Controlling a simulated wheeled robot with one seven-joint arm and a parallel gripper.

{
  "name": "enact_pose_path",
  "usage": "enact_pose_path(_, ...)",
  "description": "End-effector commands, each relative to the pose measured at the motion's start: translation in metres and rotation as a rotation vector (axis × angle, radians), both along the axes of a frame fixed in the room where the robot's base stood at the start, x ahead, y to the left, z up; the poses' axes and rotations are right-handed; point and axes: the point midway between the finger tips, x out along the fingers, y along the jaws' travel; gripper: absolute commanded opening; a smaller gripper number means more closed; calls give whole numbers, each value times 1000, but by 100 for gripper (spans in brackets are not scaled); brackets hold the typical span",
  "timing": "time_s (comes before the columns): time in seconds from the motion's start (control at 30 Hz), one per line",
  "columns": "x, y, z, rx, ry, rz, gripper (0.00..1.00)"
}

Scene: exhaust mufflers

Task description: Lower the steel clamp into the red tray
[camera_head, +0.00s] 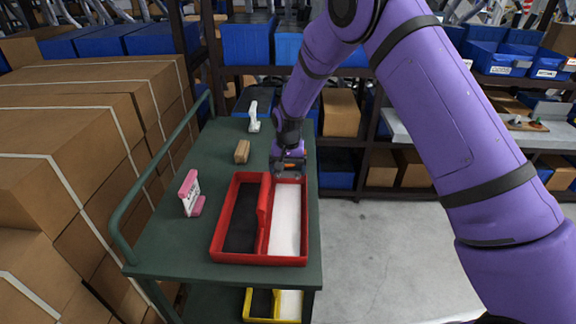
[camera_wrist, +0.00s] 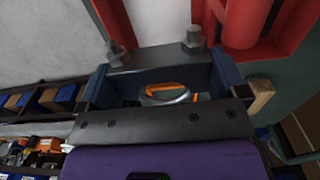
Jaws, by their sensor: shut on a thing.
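The red tray (camera_head: 216,228) lies on the green cart top. A red divider splits it into a dark-lined left compartment and a white-lined right one. My gripper (camera_head: 288,172) is above the far end of the white-lined compartment. In the wrist view my gripper (camera_wrist: 165,78) is shut on the steel clamp (camera_wrist: 160,60), a dark grey bar with two bolts standing up from it, held between the blue-grey fingers. The tray wall (camera_wrist: 215,15) shows beyond the clamp. The exact height of the clamp above the tray is unclear. In the head view my gripper mostly hides the clamp.
On the green cart (camera_head: 170,240) stand a tan block (camera_head: 242,151), a white object (camera_head: 254,117) and a pink-and-white item (camera_head: 189,196). A yellow tray (camera_head: 247,303) sits on the lower shelf. Stacked cartons (camera_head: 60,160) line the left; shelves with blue bins (camera_head: 247,42) stand behind.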

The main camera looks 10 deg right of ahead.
Motion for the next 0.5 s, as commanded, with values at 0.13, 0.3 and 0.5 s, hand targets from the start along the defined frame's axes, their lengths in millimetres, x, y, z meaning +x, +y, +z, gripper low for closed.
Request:
enact_pose_path(0.13,0,0,-7,0,1,0,62)
enact_pose_path(0.3,-1,0,-15,-1,2,0,62)
enact_pose_path(0.5,0,0,-23,0,1,0,62)
